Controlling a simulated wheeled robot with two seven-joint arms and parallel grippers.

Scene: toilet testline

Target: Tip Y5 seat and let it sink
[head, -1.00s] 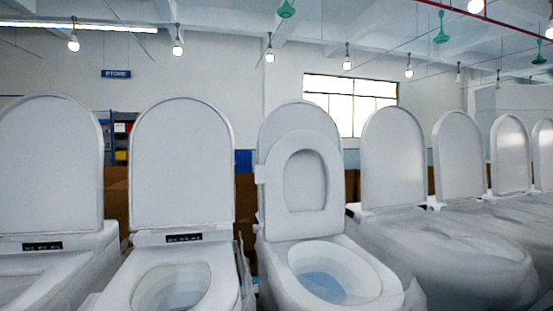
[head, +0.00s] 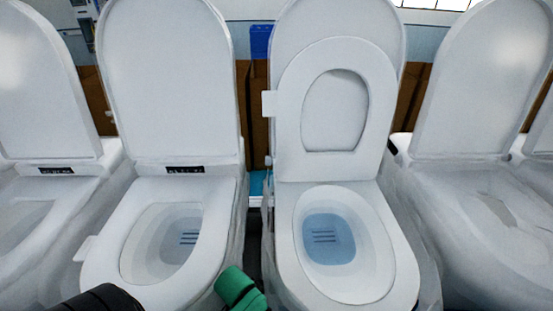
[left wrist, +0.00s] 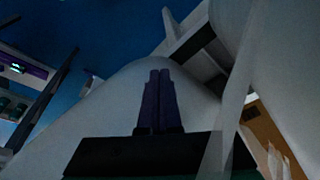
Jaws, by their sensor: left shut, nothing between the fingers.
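The one raised seat in view is a white ring (head: 290,100), taken as the Y5 seat; I can read no label. It stands upright against its raised lid (head: 391,30), above an open bowl (head: 305,275) with bluish water. A small tab sticks out from the seat's left edge. My left gripper (left wrist: 160,74) shows in the left wrist view with its two dark fingers together and nothing between them. A large pale rounded surface lies behind the fingers; I cannot tell which part it is. The left fingertips do not show in the head view. My right gripper is not in view.
The toilet to the left (head: 105,270) has its seat down and lid (head: 165,80) up. Another toilet (head: 480,190) stands close on the right, lid up, its bowl wrapped in film. Only narrow gaps separate the toilets. Brown boxes (head: 258,130) stand behind.

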